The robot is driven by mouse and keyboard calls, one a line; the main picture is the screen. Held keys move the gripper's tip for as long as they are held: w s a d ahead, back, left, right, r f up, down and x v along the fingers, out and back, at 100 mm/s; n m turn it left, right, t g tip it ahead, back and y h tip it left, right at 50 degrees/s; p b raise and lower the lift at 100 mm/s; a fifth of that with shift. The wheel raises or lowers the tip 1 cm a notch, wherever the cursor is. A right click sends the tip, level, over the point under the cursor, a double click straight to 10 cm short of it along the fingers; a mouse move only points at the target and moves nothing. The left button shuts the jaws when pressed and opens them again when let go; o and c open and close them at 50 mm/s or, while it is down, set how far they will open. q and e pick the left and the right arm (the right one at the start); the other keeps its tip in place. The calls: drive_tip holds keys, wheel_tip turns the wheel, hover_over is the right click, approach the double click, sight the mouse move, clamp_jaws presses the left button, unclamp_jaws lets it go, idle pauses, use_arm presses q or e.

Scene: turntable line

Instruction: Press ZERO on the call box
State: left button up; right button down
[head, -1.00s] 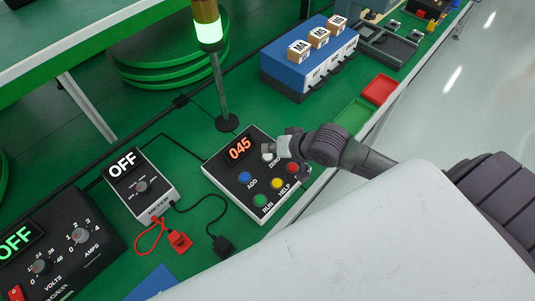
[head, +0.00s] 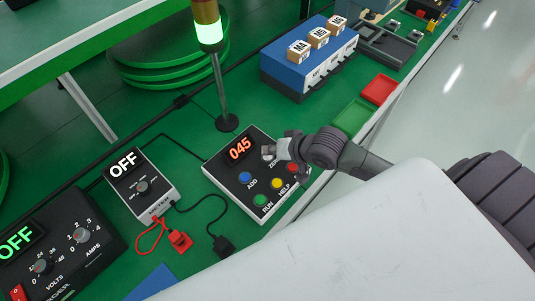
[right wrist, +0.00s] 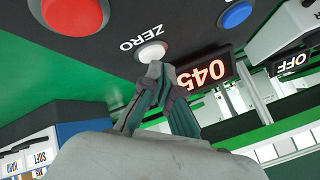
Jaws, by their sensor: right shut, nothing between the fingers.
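The call box (head: 225,180) lies on the green bench in the head view. Its display (head: 240,149) reads 045 in orange. It has a blue ADD button (head: 245,178), a yellow HELP button, a green RUN button, a red button and a white ZERO button (right wrist: 152,52). My right gripper (head: 272,153) is shut and empty, coming in from the right. In the right wrist view its fingertips (right wrist: 156,68) are at the edge of the ZERO button and overlap it; I cannot tell whether they touch it. My left gripper is not in view.
A meter (head: 140,187) reading OFF stands left of the call box, with red and black leads between. A power supply (head: 60,245) is at the lower left. A lit green signal lamp (head: 209,33) stands behind. Red (head: 378,89) and green trays lie to the right.

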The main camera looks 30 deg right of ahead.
sight(270, 157)
drive_tip(key=shift+f, duration=0.35)
idle(0.4)
drive_tip(key=shift+r, duration=0.1)
drive_tip(key=shift+r+p, duration=0.7)
drive_tip(key=shift+p, duration=0.55)
wheel_tip(270, 157, up, 5)
drive_tip(key=p, duration=0.6)
drive_tip(key=shift+r, duration=0.1)
drive_tip(key=shift+s, duration=0.1)
